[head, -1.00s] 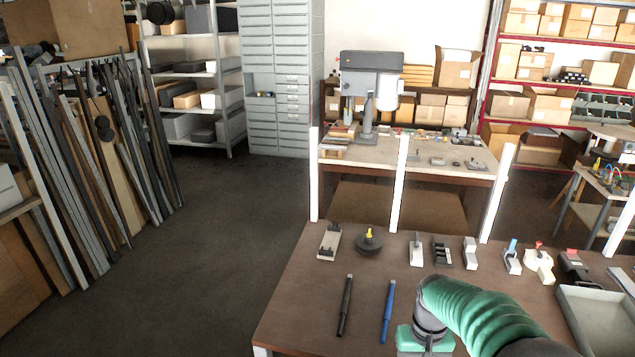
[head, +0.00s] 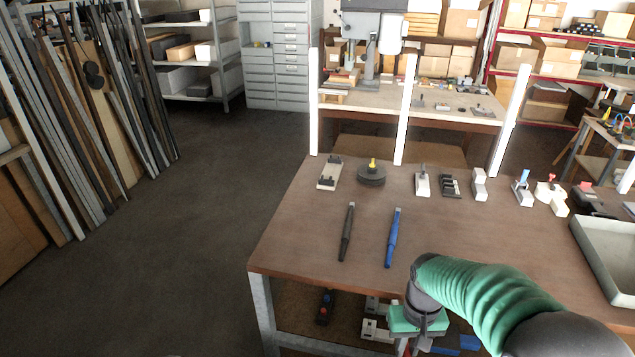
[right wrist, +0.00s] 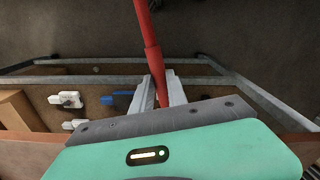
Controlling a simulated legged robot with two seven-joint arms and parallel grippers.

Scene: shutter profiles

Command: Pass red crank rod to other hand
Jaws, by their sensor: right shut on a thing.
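The red crank rod (right wrist: 150,45) shows in the right wrist view, running from the top edge down between my right gripper's two grey fingers (right wrist: 161,92). The fingers are shut on it. Its lower end is hidden behind the gripper body. In the head view my right gripper (head: 418,322) is at the front edge of the table, low in the picture; its fingers and the red rod cannot be made out there. My left gripper is in neither view.
A black rod (head: 347,233) and a blue rod (head: 392,238) lie on the brown table (head: 300,235). Several small fixtures, a dark round base (head: 371,177) and a grey tray (head: 609,262) stand farther back and right. The floor to the left (head: 190,240) is clear.

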